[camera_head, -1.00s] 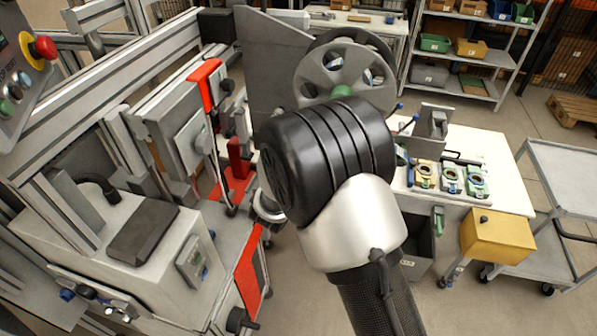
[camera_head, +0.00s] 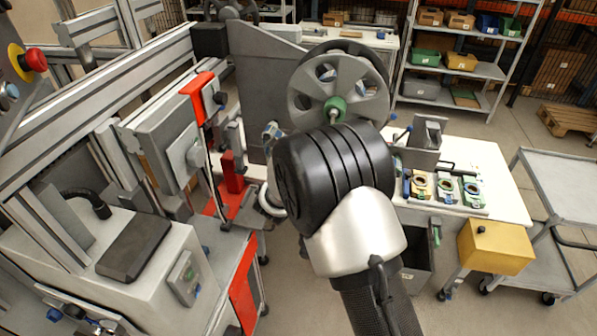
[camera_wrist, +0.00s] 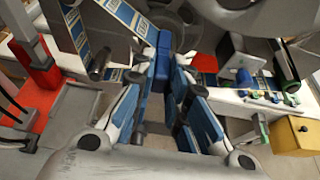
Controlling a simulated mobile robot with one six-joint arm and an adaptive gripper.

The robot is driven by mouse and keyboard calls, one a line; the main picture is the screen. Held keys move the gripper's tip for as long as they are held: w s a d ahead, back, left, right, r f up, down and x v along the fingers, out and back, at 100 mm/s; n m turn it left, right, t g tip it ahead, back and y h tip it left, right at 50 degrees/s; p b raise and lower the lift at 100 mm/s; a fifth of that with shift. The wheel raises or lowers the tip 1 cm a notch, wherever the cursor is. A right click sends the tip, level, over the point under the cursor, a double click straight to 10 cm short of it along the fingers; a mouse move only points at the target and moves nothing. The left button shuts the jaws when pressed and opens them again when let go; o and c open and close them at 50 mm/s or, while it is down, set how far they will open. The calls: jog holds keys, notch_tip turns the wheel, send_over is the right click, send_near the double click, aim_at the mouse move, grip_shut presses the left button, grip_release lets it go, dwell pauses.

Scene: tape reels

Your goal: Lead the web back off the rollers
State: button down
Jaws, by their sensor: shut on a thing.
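In the wrist view, the web (camera_wrist: 70,27) is a blue, white and tan printed strip. It loops down at the upper left beside a dark roller (camera_wrist: 98,65), and more of it shows behind my fingers and at the right. Another roller (camera_wrist: 286,65) stands at the right. My gripper (camera_wrist: 163,68) is shut on a blue piece at the picture's centre, which looks like part of the web; its exact edges are hard to tell. In the head view, my black wrist hides the gripper. A grey reel (camera_head: 308,92) with a green hub stands behind the wrist.
The grey machine frame with a red-edged panel (camera_head: 197,97) stands close at the left. A white table (camera_head: 490,160) with small fixtures, a yellow box (camera_head: 495,247) and a grey cart (camera_head: 565,180) are at the right.

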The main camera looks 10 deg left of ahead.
jog(key=shift+w+d+f+b, duration=0.1)
jog(key=shift+w+b, duration=0.05)
jog(key=shift+w, duration=0.75)
jog(key=shift+w+d+f+b, duration=0.1)
jog(key=shift+w+d, duration=0.05)
jog(key=shift+w, duration=0.75)
jog(key=shift+w+d+f+b, duration=0.1)
jog(key=shift+w+b, duration=0.05)
jog(key=shift+w, duration=0.75)
jog(key=shift+a+r, duration=0.1)
jog(key=shift+a, duration=0.05)
